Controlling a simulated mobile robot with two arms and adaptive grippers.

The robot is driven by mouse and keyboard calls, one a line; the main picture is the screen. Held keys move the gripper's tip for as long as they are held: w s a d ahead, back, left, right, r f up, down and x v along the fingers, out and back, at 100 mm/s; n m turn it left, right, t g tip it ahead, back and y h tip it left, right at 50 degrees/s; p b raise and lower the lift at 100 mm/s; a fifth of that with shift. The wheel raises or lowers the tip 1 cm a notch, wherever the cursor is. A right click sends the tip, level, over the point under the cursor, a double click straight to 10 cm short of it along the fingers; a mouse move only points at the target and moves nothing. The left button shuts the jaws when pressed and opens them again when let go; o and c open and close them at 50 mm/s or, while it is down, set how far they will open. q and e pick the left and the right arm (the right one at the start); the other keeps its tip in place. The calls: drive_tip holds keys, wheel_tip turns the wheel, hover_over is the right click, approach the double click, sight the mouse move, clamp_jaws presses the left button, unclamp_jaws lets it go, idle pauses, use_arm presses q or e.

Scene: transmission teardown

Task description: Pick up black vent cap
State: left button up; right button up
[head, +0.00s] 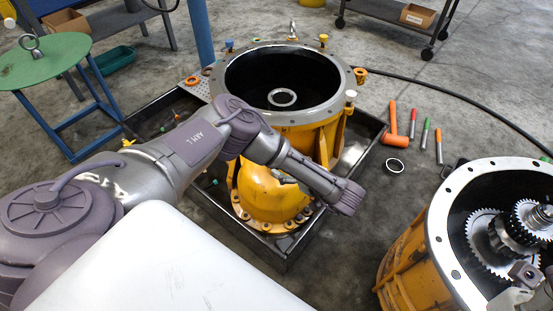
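I cannot make out a black vent cap for certain. A small dark object (456,168) lies on the floor at the right, partly hidden by the right housing, and I cannot tell what it is. My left gripper (346,198) is at the end of the arm from the left, in front of the yellow housing (262,195). Its fingers show from the side and their gap is hidden. A grey metal part at the bottom right edge (522,280), over the gears, may be my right gripper; it is cut off and its fingers are unclear.
The yellow housing stands in a dark tray (294,258). A second housing (408,262) with gears (487,232) is at the right. An orange mallet (393,122), pen-like tools (425,132) and a dark ring (394,166) lie on the floor. A green round table (45,62) stands left.

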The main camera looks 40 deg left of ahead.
use_arm(q)
drive_tip(key=b+x, duration=0.1)
drive_tip(key=x, duration=0.3)
drive_tip(key=shift+a+r, duration=0.1)
drive_tip(key=shift+a, duration=0.05)
drive_tip(key=c, duration=1.3)
